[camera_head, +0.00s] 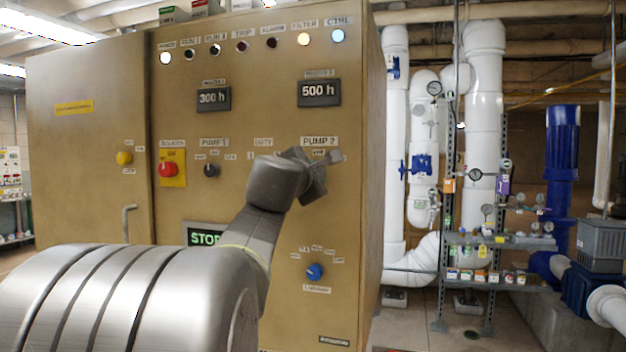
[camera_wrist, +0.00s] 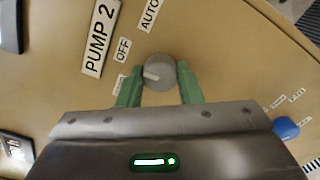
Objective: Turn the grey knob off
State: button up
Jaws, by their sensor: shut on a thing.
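The grey knob (camera_wrist: 160,70) sits on the tan panel in the wrist view, beside the PUMP 2 label (camera_wrist: 100,38). My gripper (camera_wrist: 159,80) has its two green fingers on either side of the knob, shut on it. The knob's white pointer mark points left, roughly toward a small label (camera_wrist: 120,83) partly hidden by the left finger. The OFF label (camera_wrist: 123,50) and AUTO label (camera_wrist: 149,14) stand further round. In the head view my gripper (camera_head: 328,158) is at the panel just below the PUMP 2 label (camera_head: 319,141); the knob is hidden there.
A blue knob (camera_head: 314,271) is lower on the cabinet. A dark knob (camera_head: 211,170) under PUMP 1, a red button (camera_head: 168,169) and a yellow knob (camera_head: 124,158) are to the left. White pipes (camera_head: 484,120) stand right of the cabinet.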

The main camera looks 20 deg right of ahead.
jog(key=shift+m, duration=0.4)
jog(key=o, duration=1)
jog(key=b+v, duration=0.2)
jog(key=v, duration=1.2)
jog(key=p+x, duration=0.1)
jog(key=x, duration=1.3)
jog(key=shift+p, duration=0.4)
